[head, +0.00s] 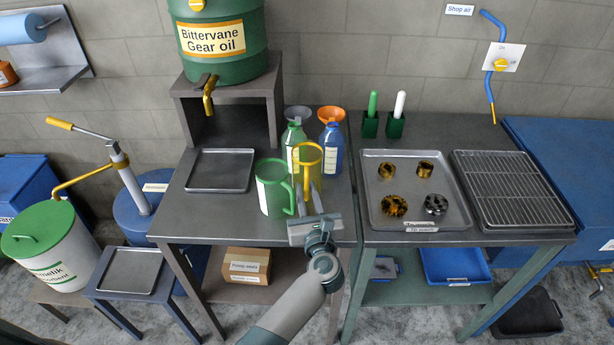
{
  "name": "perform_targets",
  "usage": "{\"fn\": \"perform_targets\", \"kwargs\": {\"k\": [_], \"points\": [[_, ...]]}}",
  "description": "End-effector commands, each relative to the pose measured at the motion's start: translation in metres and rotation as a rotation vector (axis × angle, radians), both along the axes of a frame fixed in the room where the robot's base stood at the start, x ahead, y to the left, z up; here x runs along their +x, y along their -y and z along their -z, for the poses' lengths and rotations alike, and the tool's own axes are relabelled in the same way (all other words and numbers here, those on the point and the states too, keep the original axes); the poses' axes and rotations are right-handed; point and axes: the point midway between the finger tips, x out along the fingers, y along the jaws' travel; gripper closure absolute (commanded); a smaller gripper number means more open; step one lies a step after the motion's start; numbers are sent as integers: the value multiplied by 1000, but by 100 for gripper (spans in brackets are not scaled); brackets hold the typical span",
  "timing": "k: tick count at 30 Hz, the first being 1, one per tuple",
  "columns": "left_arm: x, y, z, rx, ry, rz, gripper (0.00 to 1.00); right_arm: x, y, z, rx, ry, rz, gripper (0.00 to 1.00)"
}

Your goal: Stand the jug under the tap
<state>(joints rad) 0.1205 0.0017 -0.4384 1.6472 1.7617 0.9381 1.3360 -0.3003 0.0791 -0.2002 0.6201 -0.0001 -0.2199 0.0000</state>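The tap (208,97) is a brass spout on the green gear oil drum (222,62), above the front of a grey stand. A shallow metal tray (220,171) lies below it on the table, with no jug on it. A green jug (272,190) with a pale label stands to the right of the tray. A yellow jug (309,154) stands just right of it, partly hidden. My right gripper is not in view.
Green and blue bottles (332,150) with funnels stand behind the jugs. The right table holds a parts tray (376,213) with gears and rings, and a wire rack (512,190). A hand pump (122,165) stands at the left. The table front below the tray is clear.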

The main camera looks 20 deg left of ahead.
Motion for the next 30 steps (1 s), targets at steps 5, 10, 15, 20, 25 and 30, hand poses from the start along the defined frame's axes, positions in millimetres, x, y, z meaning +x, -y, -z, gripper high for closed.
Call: {"fn": "perform_targets", "kwargs": {"k": [5, 10, 15, 20, 25, 30], "points": [[0, 0, 0, 0, 0, 0, 81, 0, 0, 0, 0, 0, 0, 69], [0, 0, 0, -1, 0, 0, 100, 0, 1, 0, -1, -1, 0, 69], [0, 0, 0, -1, 0, 0, 100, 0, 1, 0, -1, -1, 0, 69], [0, 0, -1, 0, 1, 0, 100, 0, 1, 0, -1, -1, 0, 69], [0, 1, -8, -4, 2, 0, 100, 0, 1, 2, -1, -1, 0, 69], [0, 0, -28, -5, 5, -1, 100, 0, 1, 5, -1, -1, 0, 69]]}}
